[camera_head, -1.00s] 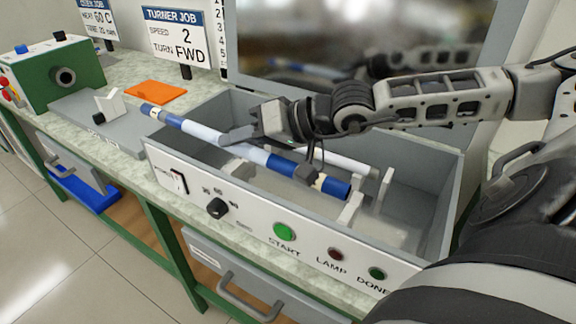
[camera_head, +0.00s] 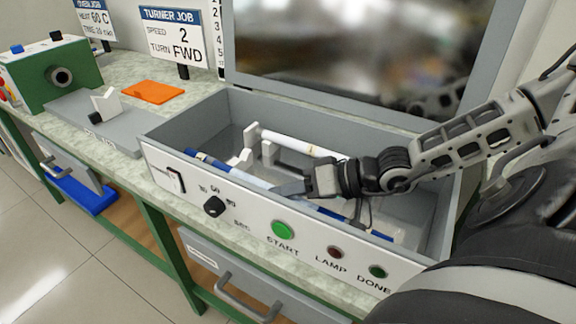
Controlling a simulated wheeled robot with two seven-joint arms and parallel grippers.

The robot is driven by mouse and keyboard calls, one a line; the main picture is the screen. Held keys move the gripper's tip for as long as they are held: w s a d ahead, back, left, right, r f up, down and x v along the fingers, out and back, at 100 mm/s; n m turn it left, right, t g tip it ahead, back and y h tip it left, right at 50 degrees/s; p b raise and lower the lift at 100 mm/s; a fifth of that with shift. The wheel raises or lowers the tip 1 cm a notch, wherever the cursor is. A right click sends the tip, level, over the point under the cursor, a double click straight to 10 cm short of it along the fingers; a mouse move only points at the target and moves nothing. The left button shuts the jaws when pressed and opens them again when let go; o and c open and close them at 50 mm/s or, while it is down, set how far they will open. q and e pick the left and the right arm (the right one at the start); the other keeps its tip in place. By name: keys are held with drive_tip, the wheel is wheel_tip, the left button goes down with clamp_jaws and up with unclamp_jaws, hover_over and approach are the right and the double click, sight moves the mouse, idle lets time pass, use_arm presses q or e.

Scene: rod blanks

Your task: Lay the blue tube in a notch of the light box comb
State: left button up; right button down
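The blue tube (camera_head: 245,173), blue with a pale middle band, slants inside the open light box (camera_head: 200,116), low and close to the front wall. My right gripper (camera_head: 288,188) is at the tube's middle and appears shut on it. The gripper and front wall hide parts of the tube. White notched comb supports (camera_head: 268,153) stand inside the box. The tube passes beside a left support (camera_head: 243,158); whether it rests in a notch I cannot tell. My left gripper is not in view.
A white tube (camera_head: 290,142) lies across the comb behind the blue one. The box's front panel (camera_head: 200,190) carries a knob and buttons, and its raised lid (camera_head: 350,60) stands behind. A green machine (camera_head: 50,78) and orange pad (camera_head: 152,92) are at left.

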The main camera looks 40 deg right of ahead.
drive_tip(key=c, duration=1.2)
unclamp_jaws()
drive_tip(key=shift+p+v, duration=0.3)
drive_tip(key=shift+v, duration=3.45)
drive_tip(key=shift+r, duration=0.1)
